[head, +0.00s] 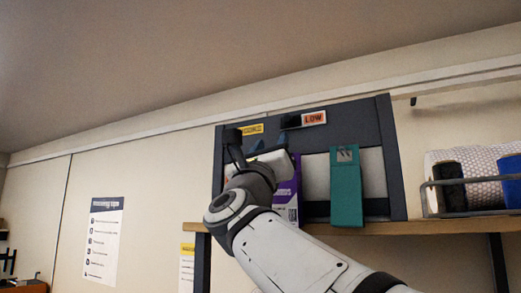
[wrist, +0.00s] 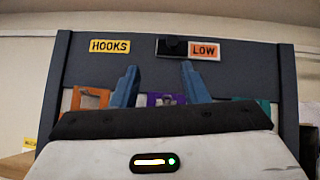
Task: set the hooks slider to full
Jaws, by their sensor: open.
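The yellow HOOKS label (wrist: 110,46) is on the dark board's upper left in the wrist view; it also shows in the head view (head: 250,129). To its right is the hooks slider, a black piece with a knob (wrist: 172,47), also in the head view (head: 290,121). An orange LOW label (wrist: 204,50) shows just right of the black piece. My gripper (wrist: 160,78) is open and empty, its two blue fingers apart and below the slider in the picture. In the head view my gripper (head: 250,148) is at the board's left part, its fingertips partly hidden.
Below the labels are an orange item (wrist: 90,98), a purple item (wrist: 165,99) and a teal carton (head: 346,190) on the board. A wooden shelf (head: 380,228) runs beneath. A wire basket (head: 470,212) with rolls stands at the right.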

